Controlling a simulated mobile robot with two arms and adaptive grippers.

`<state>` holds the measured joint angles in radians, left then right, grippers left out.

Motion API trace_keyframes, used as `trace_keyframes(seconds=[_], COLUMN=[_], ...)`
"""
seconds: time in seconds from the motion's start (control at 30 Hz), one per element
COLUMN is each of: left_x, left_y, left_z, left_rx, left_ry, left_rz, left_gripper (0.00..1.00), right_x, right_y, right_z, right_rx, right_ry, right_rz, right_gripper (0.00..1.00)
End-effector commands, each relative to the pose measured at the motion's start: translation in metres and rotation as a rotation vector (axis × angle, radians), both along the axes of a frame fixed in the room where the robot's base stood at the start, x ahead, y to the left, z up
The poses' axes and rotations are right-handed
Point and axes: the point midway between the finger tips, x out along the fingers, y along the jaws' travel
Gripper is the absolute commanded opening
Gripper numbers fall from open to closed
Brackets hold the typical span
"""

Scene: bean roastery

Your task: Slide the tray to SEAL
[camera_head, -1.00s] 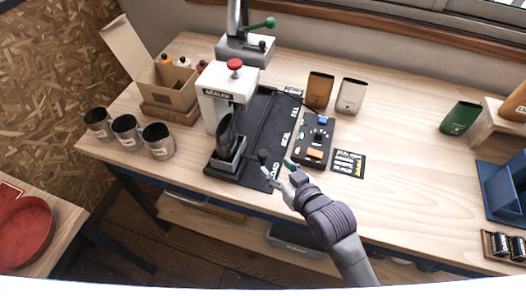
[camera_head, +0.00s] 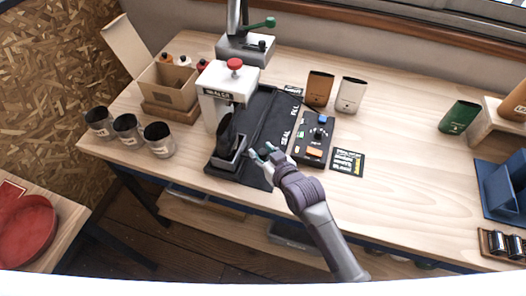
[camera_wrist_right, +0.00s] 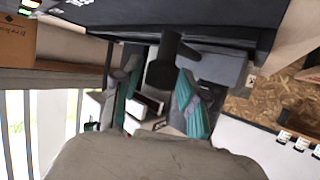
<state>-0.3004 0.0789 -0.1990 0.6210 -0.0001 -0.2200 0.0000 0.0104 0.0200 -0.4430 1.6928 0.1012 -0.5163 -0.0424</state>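The dark tray (camera_head: 220,164) sits at the front end of the black track mat (camera_head: 268,112), with a black bag (camera_head: 226,133) standing upright in it. SEAL and FILL are printed farther back along the mat; the LOAD label is hidden by my gripper. The white sealer (camera_head: 217,97) with a red knob stands over the track, just behind the tray. My right gripper (camera_head: 264,153) is at the tray's right side. In the right wrist view, its teal fingers stand apart on either side of the tray's black handle knob (camera_wrist_right: 162,72). My left gripper is out of view.
A control box (camera_head: 315,138) with an orange button and a printed card (camera_head: 348,162) lie right of the mat. Several metal cups (camera_head: 158,139) and a cardboard box (camera_head: 168,83) stand left. Brown and white bags (camera_head: 319,88) stand behind.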

Motion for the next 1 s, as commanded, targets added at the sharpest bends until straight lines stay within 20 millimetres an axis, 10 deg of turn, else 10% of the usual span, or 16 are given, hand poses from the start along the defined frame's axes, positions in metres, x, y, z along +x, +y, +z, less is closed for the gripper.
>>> trace_keyframes(seconds=[0.2, 0.57, 1.0], left_x=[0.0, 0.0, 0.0], left_y=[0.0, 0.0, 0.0], left_z=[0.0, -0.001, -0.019], left_rx=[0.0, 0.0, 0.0], left_ry=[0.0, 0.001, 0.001], left_rz=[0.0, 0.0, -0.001], left_gripper=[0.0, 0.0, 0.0], right_x=[0.0, 0.005, 0.071], right_y=[0.0, -0.002, -0.023], right_z=[0.0, -0.001, -0.003], right_rx=[0.0, -0.001, -0.002], right_ry=[0.001, 0.0, -0.001], right_rz=[0.0, 0.0, 0.001], right_gripper=[0.01, 0.0, 0.0])
